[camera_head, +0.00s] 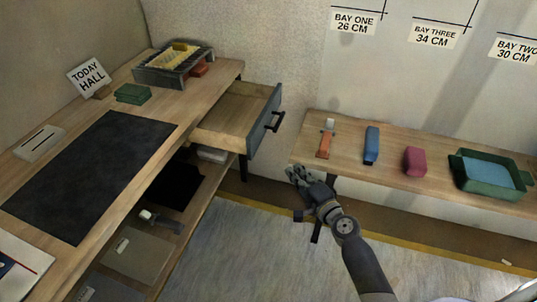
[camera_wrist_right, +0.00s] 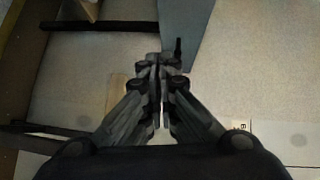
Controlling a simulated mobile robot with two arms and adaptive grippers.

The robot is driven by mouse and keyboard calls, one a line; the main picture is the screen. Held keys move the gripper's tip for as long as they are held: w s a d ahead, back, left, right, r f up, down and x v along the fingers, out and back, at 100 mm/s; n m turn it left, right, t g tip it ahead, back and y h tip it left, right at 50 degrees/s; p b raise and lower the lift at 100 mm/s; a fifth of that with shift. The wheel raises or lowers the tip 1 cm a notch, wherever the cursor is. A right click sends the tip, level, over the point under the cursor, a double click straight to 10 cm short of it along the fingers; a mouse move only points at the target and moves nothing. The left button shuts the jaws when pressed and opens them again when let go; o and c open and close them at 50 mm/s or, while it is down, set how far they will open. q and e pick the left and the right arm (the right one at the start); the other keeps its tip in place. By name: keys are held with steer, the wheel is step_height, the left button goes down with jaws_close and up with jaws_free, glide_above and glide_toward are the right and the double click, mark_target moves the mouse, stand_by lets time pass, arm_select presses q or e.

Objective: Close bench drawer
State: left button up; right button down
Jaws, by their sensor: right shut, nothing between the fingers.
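The bench drawer (camera_head: 237,111) is pulled out from the far end of the wooden bench. Its grey-blue front (camera_head: 264,121) with a dark bar handle (camera_head: 275,121) faces right, and its inside looks empty. My right gripper (camera_head: 295,173) is shut and empty, to the right of and below the drawer front in the head view, apart from the handle. In the right wrist view, the shut fingers (camera_wrist_right: 160,62) point toward the grey-blue drawer front (camera_wrist_right: 186,28), with part of the dark handle (camera_wrist_right: 178,47) just beyond them. My left gripper is not in view.
The bench top (camera_head: 195,98) holds a dark mat (camera_head: 95,172), a green block (camera_head: 133,93), a grey tray (camera_head: 150,75) and a sign (camera_head: 89,77). A wall shelf (camera_head: 345,160) at right carries several items, including a green tray (camera_head: 462,180). Open floor (camera_head: 270,250) lies between them.

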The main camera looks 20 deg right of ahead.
step_height(320, 180, up, 4)
steer(key=w+m+t, duration=0.1)
steer(key=b, duration=0.1)
glide_toward(261, 128)
steer(key=w+d, duration=0.2)
steer(key=w+a, duration=0.2)
steer(key=shift+w+a+f, duration=0.1)
steer(key=shift+a, duration=0.3)
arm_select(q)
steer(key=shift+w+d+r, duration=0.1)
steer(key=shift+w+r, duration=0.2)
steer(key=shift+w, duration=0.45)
